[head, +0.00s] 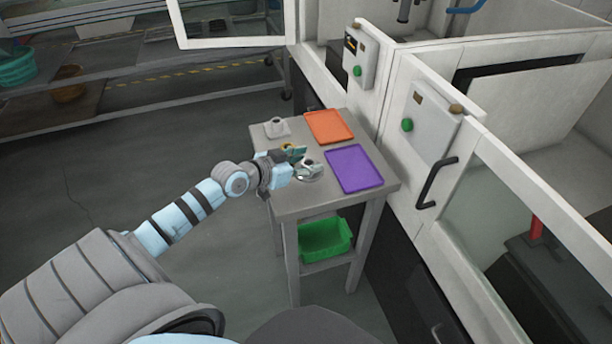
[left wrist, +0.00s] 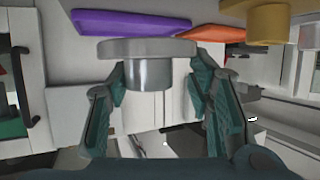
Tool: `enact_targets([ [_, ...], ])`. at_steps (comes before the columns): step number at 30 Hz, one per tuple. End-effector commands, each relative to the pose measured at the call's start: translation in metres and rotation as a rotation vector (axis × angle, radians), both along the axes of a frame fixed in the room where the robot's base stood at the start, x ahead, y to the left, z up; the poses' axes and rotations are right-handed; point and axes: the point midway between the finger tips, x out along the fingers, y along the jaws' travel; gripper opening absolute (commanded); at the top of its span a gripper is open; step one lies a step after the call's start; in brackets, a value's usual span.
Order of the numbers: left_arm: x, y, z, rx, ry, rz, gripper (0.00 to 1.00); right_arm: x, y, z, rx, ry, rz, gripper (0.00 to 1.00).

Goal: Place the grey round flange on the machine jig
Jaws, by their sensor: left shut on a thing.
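The grey round flange (left wrist: 148,72) is a wide disc with a shorter round hub. In the left wrist view its hub sits between the two teal fingers of my left gripper (left wrist: 160,88). In the head view the flange (head: 312,178) is at the table's front middle, partly hidden by my left gripper (head: 303,167), which is shut on it. I cannot tell whether the disc touches the table. I cannot make out the machine jig for certain. My right gripper is not in view.
The small grey table (head: 292,207) holds a purple tray (head: 354,168), an orange tray (head: 328,126), a pale part (head: 277,128) and a brass part (left wrist: 268,22). A green bin (head: 325,240) is on its lower shelf. Machine cabinets with a handle (head: 436,182) stand close on the right.

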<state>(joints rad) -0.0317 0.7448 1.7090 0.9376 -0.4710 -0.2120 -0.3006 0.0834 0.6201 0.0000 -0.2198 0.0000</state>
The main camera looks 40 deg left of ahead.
Motion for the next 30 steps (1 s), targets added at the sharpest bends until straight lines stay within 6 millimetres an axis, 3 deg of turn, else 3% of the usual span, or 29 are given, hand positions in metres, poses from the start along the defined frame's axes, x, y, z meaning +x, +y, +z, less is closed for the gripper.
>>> enact_targets([
  [8, 0.000, 0.000, -0.048, -0.001, -0.003, 0.000, 0.13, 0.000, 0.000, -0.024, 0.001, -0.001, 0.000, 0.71],
  [19, 0.000, 0.000, -0.051, 0.002, -0.003, -0.001, 0.13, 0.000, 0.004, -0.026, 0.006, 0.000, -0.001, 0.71],
  [20, 0.000, 0.000, -0.051, 0.002, -0.002, -0.001, 0.50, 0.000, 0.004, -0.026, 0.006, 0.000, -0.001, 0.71],
  [21, 0.000, 0.000, -0.051, 0.001, -0.002, -0.001, 0.57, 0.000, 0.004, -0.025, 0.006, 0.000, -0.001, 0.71],
  [23, 0.000, 0.000, -0.050, 0.001, -0.002, -0.001, 0.66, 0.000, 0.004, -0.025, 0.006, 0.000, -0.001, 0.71],
  [30, 0.000, 0.000, -0.050, 0.001, -0.002, -0.001, 0.68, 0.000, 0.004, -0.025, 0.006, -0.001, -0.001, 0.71],
])
